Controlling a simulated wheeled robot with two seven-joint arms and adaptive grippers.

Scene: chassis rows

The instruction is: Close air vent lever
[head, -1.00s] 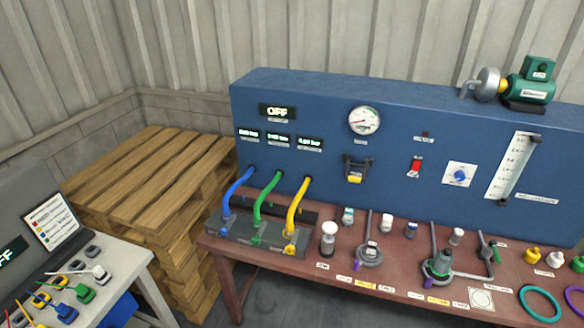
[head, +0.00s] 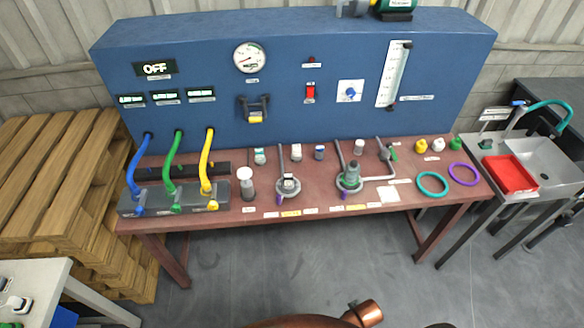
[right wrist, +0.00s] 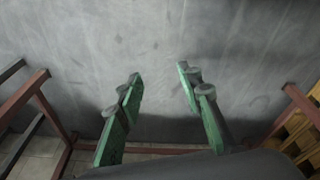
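A small green-handled lever (head: 391,153) stands on a grey pipe fitting at the right part of the bench; it looks like the air vent lever, but no label is readable. The pipe leads towards a round-based metal and green vessel (head: 350,178) to its left. The lever's exact position is too small to judge. My right gripper (right wrist: 160,85) is open and empty in the right wrist view, its green fingers apart over grey floor. Neither gripper shows in the head view, and the lever is not in the right wrist view.
The reddish bench (head: 330,207) stands against a blue panel (head: 290,115) with a gauge (head: 250,58). Teal (head: 432,183) and purple (head: 463,174) rings lie at its right end. A sink (head: 550,160) stands right, pallets (head: 60,200) left. Floor (head: 290,265) before the bench is clear.

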